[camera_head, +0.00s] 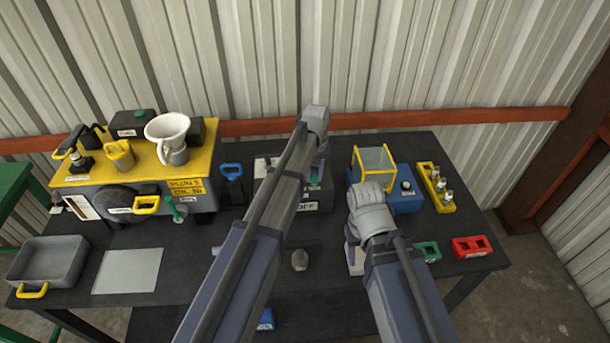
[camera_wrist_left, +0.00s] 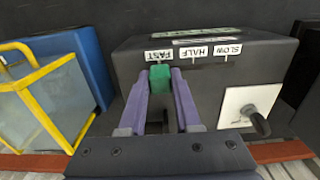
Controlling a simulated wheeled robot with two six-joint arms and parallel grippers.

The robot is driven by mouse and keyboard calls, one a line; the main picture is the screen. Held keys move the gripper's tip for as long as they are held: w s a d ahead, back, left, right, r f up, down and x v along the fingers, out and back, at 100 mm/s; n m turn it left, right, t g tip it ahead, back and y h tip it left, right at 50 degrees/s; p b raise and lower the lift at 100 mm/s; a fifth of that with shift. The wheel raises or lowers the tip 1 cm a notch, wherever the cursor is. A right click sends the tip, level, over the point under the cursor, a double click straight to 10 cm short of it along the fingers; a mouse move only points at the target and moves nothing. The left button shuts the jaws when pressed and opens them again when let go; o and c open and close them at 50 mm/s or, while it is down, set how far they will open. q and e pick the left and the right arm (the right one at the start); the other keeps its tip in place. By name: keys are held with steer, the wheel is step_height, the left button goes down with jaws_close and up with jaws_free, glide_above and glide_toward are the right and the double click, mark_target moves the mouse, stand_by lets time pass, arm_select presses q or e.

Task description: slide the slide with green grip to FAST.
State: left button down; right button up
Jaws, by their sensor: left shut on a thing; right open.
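A dark control box (camera_wrist_left: 125,75) carries the labels FAST (camera_wrist_left: 158,55), HALF (camera_wrist_left: 194,51) and SLOW (camera_wrist_left: 228,48) along its edge. The green grip (camera_wrist_left: 160,78) of the slide stands at the FAST label. My left gripper (camera_wrist_left: 171,82) has its purple fingers on either side of this grip, shut on it. In the head view, my left arm partly covers the box (camera_head: 322,196), and the left gripper (camera_head: 316,173) is at its face. My right gripper (camera_head: 350,240) is low over the table, right of the box and apart from it; its fingers are mostly hidden.
A white plate with a dark lever (camera_wrist_left: 259,122) is on the box's face. A blue box with a yellow-framed cover (camera_head: 405,200) stands beside the control box. A yellow bottle rack (camera_head: 446,206), a green block (camera_head: 428,250) and a red block (camera_head: 472,246) are at right.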

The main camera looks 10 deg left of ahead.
mark_target(315, 174)
arm_select(q)
steer(key=shift+d, duration=0.2)
steer(key=c, duration=0.6)
jaws_free()
steer(key=shift+d, duration=0.1)
steer(key=shift+r, duration=0.1)
step_height(315, 174, up, 8)
steer(key=p, duration=0.8)
steer(key=shift+f, duration=0.2)
steer(key=shift+f, duration=0.1)
